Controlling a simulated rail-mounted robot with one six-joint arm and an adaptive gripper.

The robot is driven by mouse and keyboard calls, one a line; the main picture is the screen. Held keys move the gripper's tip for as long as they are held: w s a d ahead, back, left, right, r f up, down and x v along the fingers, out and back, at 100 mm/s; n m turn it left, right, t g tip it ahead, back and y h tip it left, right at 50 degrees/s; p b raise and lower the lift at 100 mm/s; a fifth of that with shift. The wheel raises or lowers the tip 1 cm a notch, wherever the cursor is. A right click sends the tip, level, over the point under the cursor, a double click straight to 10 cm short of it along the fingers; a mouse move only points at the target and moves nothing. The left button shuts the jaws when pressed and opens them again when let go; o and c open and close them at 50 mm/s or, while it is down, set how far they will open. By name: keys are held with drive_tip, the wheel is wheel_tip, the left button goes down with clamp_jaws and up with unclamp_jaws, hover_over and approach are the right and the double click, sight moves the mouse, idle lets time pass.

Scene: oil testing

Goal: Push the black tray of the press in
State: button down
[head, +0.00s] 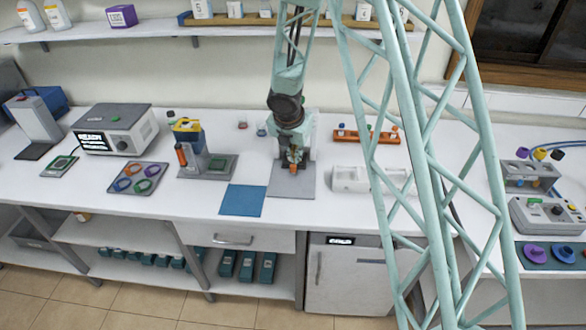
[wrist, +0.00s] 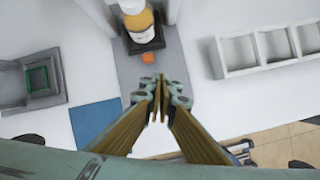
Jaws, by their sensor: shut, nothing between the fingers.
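The press (head: 308,130) stands at the back of the bench, mostly hidden behind my arm in the head view. In the wrist view its two grey uprights (wrist: 170,12) flank a bottle with yellow-orange contents and a white label (wrist: 138,22). The bottle stands on the black tray (wrist: 158,41), which shows as a dark edge around its foot. A small orange piece (wrist: 148,57) sits just in front of the tray. My gripper (wrist: 161,82) is shut and empty, over the grey base plate (wrist: 190,70) in front of the tray, apart from it in the picture. In the head view my gripper (head: 293,164) hangs before the press.
A blue mat (head: 243,200) lies left of the base plate. A white compartment rack (head: 350,179) stands to the right, with an orange rack (head: 365,137) behind it. A grey device with a dark base (head: 215,166) stands further left. The bench front edge is close.

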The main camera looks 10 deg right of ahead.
drive_tip(key=s+a+n, duration=0.1)
drive_tip(key=n, duration=0.1)
drive_tip(key=s+a+n, duration=0.1)
drive_tip(key=n, duration=0.1)
drive_tip(key=shift+s+a+f+y, duration=0.15)
drive_tip(key=shift+y, duration=0.15)
drive_tip(key=shift+f, duration=0.2)
drive_tip(key=b+x, duration=0.4)
drive_tip(key=x, duration=0.6)
drive_tip(key=shift+b, duration=0.4)
drive_tip(key=shift+w+r+p, duration=0.3)
drive_tip(key=shift+w+p, duration=0.15)
drive_tip(key=shift+p, duration=0.1)
drive_tip(key=shift+w+d+p, duration=0.3)
drive_tip(key=shift+w+p, duration=0.3)
drive_tip(key=shift+w, duration=0.15)
drive_tip(key=shift+w+d+p, duration=0.3)
drive_tip(key=shift+w+p, duration=0.3)
drive_tip(key=shift+w, duration=0.15)
drive_tip(key=shift+f, duration=0.1)
drive_tip(key=shift+w, duration=0.1)
